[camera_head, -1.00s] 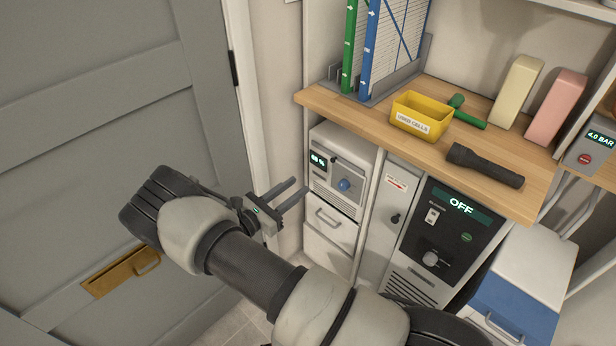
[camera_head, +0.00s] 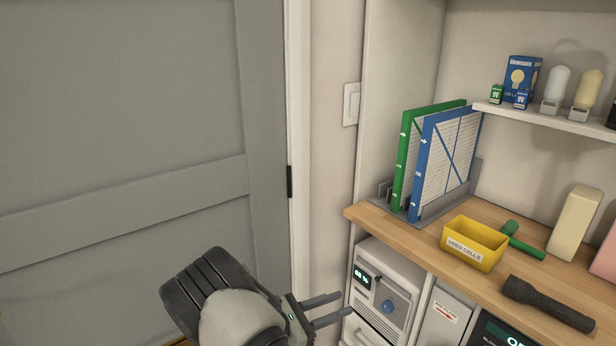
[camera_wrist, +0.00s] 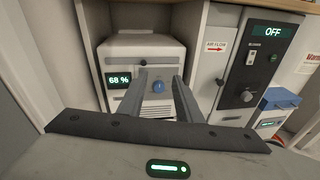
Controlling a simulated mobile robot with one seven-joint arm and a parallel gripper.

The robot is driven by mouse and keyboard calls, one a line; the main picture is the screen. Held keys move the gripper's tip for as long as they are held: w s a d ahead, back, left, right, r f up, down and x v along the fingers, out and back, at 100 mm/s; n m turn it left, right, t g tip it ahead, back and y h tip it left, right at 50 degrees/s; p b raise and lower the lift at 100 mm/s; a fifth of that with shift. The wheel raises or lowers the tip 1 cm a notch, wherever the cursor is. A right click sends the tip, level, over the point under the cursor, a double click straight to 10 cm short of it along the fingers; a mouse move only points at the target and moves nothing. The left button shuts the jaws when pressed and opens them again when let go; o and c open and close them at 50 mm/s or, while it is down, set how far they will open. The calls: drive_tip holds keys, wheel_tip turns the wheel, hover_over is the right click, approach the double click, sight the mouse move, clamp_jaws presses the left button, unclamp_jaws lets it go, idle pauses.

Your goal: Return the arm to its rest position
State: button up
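My gripper (camera_head: 328,307) is at the lower middle of the head view, in front of the grey door and left of the white unit under the counter. Its two fingers are spread apart with nothing between them. In the wrist view my gripper (camera_wrist: 160,84) points at the white unit (camera_wrist: 122,50), which has a blue knob and a display reading 68 %. The fingers overlap the unit in that view; I cannot tell the exact gap, but no contact shows. Most of my arm is below the head view's edge.
The grey door (camera_head: 120,130) fills the left. The dark panel reading OFF (camera_wrist: 256,65) stands at the right.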

drive_tip(key=s+d+r+m+g+y, duration=0.35)
drive_tip(key=s+r+m, duration=0.2)
drive_tip(key=r, duration=0.25)
drive_tip(key=s+d+r+m+g+y, duration=0.3)
drive_tip(key=s+d+r+m+g, duration=0.15)
drive_tip(key=r+m, duration=0.35)
drive_tip(key=s+a+r+m+t+y, duration=0.2)
drive_tip(key=s+r+m+t+y, duration=0.55)
drive_tip(key=s+r, duration=0.8)
wheel_tip(320, 180, up, 17)
drive_tip(key=s+m+g+p, duration=0.1)
drive_tip(key=p, duration=1.7)
drive_tip(key=shift+s+d+g+y+p, duration=0.2)
drive_tip(key=shift+g+y+p, duration=0.1)
drive_tip(key=shift+g+y, duration=0.1)
